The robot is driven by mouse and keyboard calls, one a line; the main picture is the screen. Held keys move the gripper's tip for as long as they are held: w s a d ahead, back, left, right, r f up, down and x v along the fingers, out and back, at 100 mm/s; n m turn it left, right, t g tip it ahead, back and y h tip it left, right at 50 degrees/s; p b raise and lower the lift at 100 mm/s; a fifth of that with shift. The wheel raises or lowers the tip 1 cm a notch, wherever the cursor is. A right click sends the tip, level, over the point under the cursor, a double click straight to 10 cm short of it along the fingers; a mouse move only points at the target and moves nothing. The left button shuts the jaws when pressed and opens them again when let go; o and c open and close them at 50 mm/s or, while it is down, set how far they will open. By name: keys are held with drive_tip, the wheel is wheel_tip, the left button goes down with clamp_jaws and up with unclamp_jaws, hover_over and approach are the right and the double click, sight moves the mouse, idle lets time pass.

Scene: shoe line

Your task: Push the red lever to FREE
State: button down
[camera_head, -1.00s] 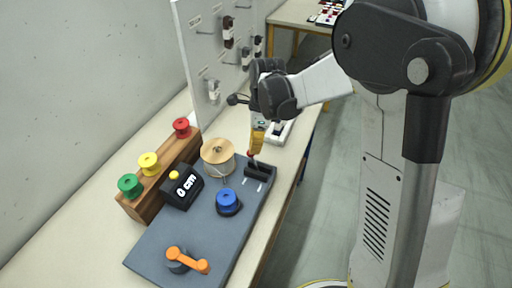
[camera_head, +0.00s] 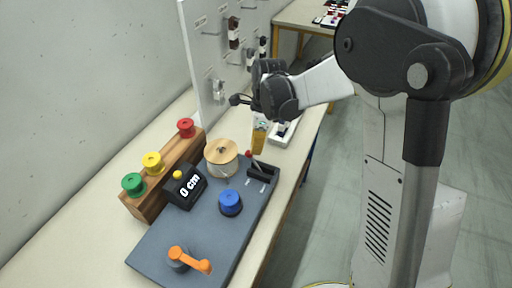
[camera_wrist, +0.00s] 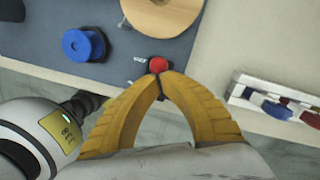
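The red lever has a red knob (camera_head: 249,154) on a thin shaft rising from a black slotted base (camera_head: 263,171) at the board's far right corner. The shaft leans left, toward the wooden spool. My gripper (camera_head: 258,149) points down beside the knob, on its right. In the wrist view, the yellow fingertips of my gripper (camera_wrist: 159,74) meet just below the red knob (camera_wrist: 158,64); contact with it cannot be told. The fingers hold nothing that I can see. White marks lie beside the base, too small to read; the fingers partly cover the base in the wrist view.
The wooden spool (camera_head: 221,156) stands close left of the lever. A white tray (camera_head: 283,133) lies behind my gripper.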

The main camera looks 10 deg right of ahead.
wheel_tip(320, 180, up, 11)
drive_tip(key=w+p, duration=0.2)
drive_tip(key=p, duration=0.1)
drive_tip(key=shift+w+d+r+p, duration=0.15)
drive_tip(key=shift+w+d+p, duration=0.2)
drive_tip(key=shift+w+p, duration=0.05)
